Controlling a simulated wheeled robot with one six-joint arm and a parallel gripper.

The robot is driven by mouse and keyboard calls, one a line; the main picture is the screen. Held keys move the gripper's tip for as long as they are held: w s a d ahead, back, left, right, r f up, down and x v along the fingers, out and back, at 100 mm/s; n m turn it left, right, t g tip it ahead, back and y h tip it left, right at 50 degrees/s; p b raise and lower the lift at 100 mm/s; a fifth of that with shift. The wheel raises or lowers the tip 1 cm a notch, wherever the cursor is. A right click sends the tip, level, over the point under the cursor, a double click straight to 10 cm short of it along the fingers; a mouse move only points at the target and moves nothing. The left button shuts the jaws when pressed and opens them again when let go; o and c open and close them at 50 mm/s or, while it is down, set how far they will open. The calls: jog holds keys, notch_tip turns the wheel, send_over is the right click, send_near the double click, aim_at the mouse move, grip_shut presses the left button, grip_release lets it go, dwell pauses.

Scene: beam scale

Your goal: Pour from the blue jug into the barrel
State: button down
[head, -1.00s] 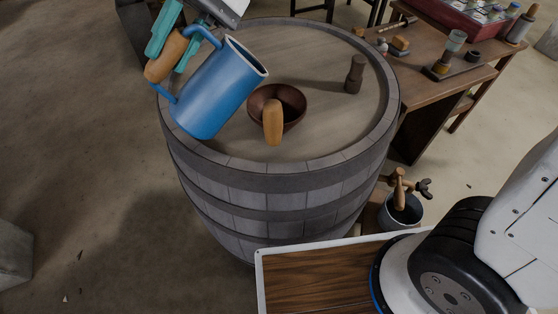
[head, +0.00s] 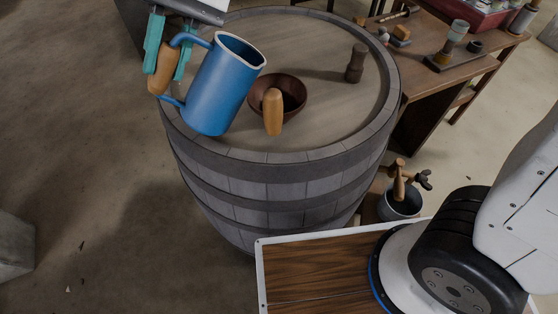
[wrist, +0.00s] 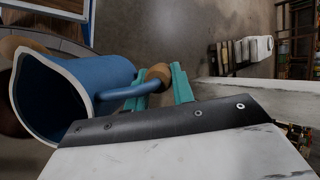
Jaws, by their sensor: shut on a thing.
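The blue jug (head: 222,92) is tilted toward the right, its pale-rimmed mouth up and its base lower left. It hangs over the left part of the barrel (head: 285,182); whether it touches the top is unclear. My gripper (head: 166,62), with teal fingers, is shut on the jug's handle at its wooden grip, left of the body. In the wrist view the jug (wrist: 108,72) shows its open, dark mouth at left, and my gripper (wrist: 160,90) is at the handle. No liquid or stream shows. The barrel is grey-staved, with a flat, closed-looking top inside a raised rim.
On the barrel top are a brown bowl (head: 291,88), close right of the jug, with a wooden handle (head: 273,112) at its front, and a dark mill (head: 355,64). A cluttered bench (head: 470,72) stands right. A bucket (head: 402,204) stands lower right.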

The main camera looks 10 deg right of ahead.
jog(key=shift+r, duration=3.3)
jog(key=t+h, duration=0.1)
jog(key=h, duration=0.2)
jog(key=shift+a+m, duration=0.15)
jog(key=shift+m, duration=0.25)
jog(key=t+h, duration=0.1)
jog(key=h, duration=0.2)
jog(key=shift+m, duration=0.3)
jog(key=shift+t+h, duration=0.3)
jog(key=s+d+r, duration=0.3)
jog(key=s+d, duration=0.3)
jog(key=s, duration=0.2)
jog(key=shift+s, duration=0.2)
